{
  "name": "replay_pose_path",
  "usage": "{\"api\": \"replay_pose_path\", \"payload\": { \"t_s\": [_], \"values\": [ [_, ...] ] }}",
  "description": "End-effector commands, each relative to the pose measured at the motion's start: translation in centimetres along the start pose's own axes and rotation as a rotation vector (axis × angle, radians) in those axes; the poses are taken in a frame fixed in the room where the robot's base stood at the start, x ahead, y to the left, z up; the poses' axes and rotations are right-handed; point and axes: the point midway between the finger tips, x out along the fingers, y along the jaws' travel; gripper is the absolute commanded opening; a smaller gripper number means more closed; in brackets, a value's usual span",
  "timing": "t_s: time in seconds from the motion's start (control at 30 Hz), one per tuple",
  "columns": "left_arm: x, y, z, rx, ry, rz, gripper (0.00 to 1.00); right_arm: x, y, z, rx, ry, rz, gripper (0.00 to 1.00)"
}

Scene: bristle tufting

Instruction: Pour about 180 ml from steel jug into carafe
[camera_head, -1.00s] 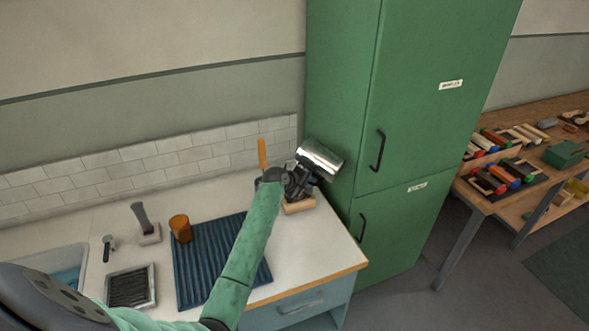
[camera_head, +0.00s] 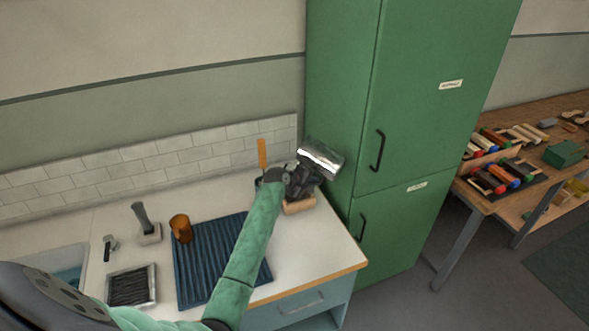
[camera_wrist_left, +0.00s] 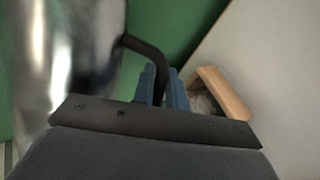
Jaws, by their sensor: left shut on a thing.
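The shiny steel jug (camera_head: 321,158) is tilted well over on its side above the right end of the counter, in front of the green cabinet. My left gripper (camera_head: 298,181) is shut on its dark handle. In the left wrist view the blue fingertips (camera_wrist_left: 162,88) pinch the handle and the blurred jug body (camera_wrist_left: 70,55) fills the left side. Below the gripper is a wood-edged thing (camera_head: 299,205), also in the left wrist view (camera_wrist_left: 224,92), with something pale or clear inside it. I cannot tell whether this is the carafe. The jug's mouth, any liquid and my right gripper are not visible.
A blue ribbed mat (camera_head: 205,262), an orange-brown cup (camera_head: 181,228), a grey-handled tool on a block (camera_head: 147,228), a framed dark tray (camera_head: 131,286) and a sink (camera_head: 55,268) are to the left. An orange-handled thing (camera_head: 262,155) stands behind. The green cabinet (camera_head: 345,90) is close on the right.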

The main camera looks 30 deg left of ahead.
Motion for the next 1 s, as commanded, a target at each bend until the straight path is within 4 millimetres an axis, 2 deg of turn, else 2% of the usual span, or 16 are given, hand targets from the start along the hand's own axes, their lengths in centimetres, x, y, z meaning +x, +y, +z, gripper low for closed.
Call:
{"api": "replay_pose_path", "payload": {
  "t_s": [0.37,0.77,1.0],
  "values": [
    [-0.1,0.3,0.1,-0.015,-0.009,0.011,0.00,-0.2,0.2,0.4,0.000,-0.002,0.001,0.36],
    [-0.1,0.4,0.1,-0.020,-0.013,0.015,0.00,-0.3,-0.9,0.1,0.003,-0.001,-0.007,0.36],
    [-0.2,0.4,-0.2,-0.026,-0.018,0.019,0.00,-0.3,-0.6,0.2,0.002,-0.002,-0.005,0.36]
  ]
}}
